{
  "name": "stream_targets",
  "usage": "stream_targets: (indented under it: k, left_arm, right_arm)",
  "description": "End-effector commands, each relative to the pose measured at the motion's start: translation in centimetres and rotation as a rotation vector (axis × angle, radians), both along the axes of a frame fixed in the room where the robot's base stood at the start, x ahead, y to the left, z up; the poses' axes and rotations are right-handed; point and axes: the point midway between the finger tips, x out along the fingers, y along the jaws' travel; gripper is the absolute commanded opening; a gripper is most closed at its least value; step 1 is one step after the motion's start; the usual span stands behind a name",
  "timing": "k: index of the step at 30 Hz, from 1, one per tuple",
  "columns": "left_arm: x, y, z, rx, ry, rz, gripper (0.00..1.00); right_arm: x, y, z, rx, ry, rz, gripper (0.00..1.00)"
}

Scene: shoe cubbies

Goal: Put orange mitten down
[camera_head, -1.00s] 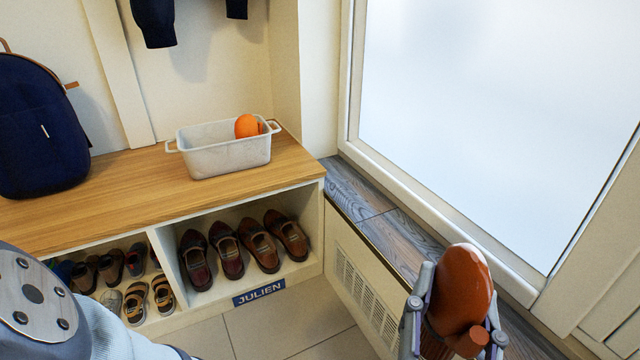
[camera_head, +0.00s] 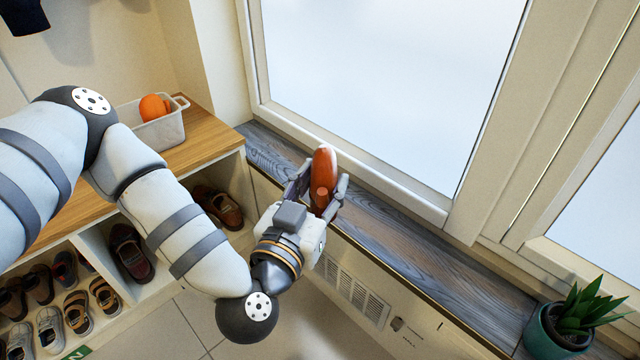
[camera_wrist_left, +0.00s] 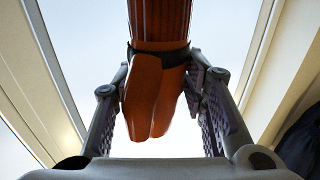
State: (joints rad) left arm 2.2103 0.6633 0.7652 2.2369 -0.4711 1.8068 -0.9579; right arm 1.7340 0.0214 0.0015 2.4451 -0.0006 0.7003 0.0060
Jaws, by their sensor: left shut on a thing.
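The orange mitten (camera_head: 324,168), a glossy orange-brown, stands upright in the jaws of my left gripper (camera_head: 317,188). The gripper is shut on it, in front of the window and above the grey wooden sill. I cannot tell how high above the sill it is. In the left wrist view the mitten (camera_wrist_left: 154,90) has a ribbed cuff at the top and a dark band, between the two fingers (camera_wrist_left: 165,100). My right gripper is not in view.
The grey sill (camera_head: 400,237) is bare up to a potted plant (camera_head: 570,325) at the lower right. A white basket (camera_head: 160,135) holding an orange thing (camera_head: 154,107) stands on the wooden bench (camera_head: 205,140). Shoes fill the cubbies below. The window frame rises behind the sill.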

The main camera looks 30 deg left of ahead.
Motion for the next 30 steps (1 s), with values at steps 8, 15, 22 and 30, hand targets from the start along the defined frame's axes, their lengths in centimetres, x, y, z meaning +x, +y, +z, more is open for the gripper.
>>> stream_targets:
  k: [8,15,22,30]
  left_arm:
    - [8.5,1.2,-5.9,0.000,0.011,0.003,0.13]
    - [11.5,1.5,-8.9,0.000,0.005,0.000,0.13]
    - [12.5,1.6,-12.4,0.000,0.008,-0.001,0.13]
    - [12.4,1.5,-12.5,0.000,0.000,-0.002,0.13]
  right_arm:
    - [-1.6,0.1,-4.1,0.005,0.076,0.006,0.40]
    - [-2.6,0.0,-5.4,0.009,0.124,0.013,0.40]
    - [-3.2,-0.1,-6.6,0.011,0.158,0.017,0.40]
    - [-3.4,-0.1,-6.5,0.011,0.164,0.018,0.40]
